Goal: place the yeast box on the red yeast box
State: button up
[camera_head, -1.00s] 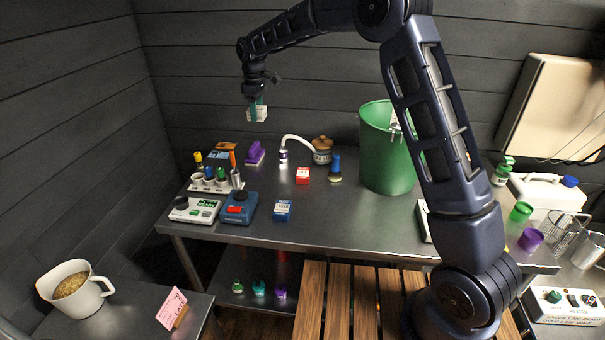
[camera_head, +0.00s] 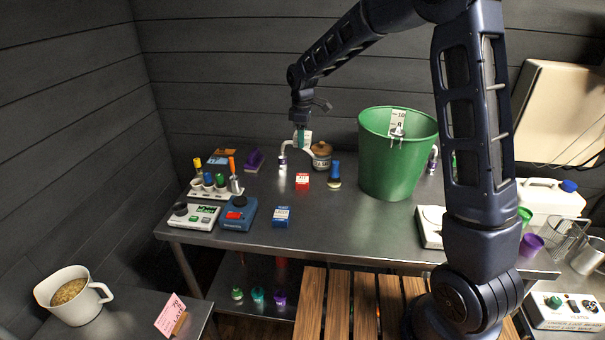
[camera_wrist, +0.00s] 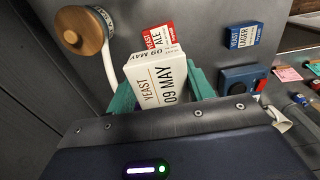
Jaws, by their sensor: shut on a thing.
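My gripper (camera_head: 301,137) is shut on a white yeast box (camera_head: 306,137) and holds it in the air above the bench. In the wrist view the held yeast box (camera_wrist: 158,82) is white with "YEAST 09 MAY" on it, between the teal fingers (camera_wrist: 163,91). The red yeast box (camera_head: 302,181) stands on the bench below the held box. In the wrist view the red yeast box (camera_wrist: 158,37) reads "YEAST ALE" and shows just beyond the held box, partly covered by it. The two boxes are apart.
A blue yeast lager box (camera_head: 281,217) stands in front on the steel bench (camera_head: 340,225). A lidded jar (camera_head: 321,155) with a curved white tube, a blue-topped item (camera_head: 335,173) and a green bucket (camera_head: 392,155) stand nearby. Bare steel lies right of the blue box.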

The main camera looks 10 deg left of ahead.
aim_at(302, 179)
notch_tip(302, 179, down, 15)
jog(key=shift+r, duration=0.1)
dwell(0.5)
jog(key=o, duration=1)
notch_tip(302, 179, up, 12)
jog(key=shift+r, duration=0.1)
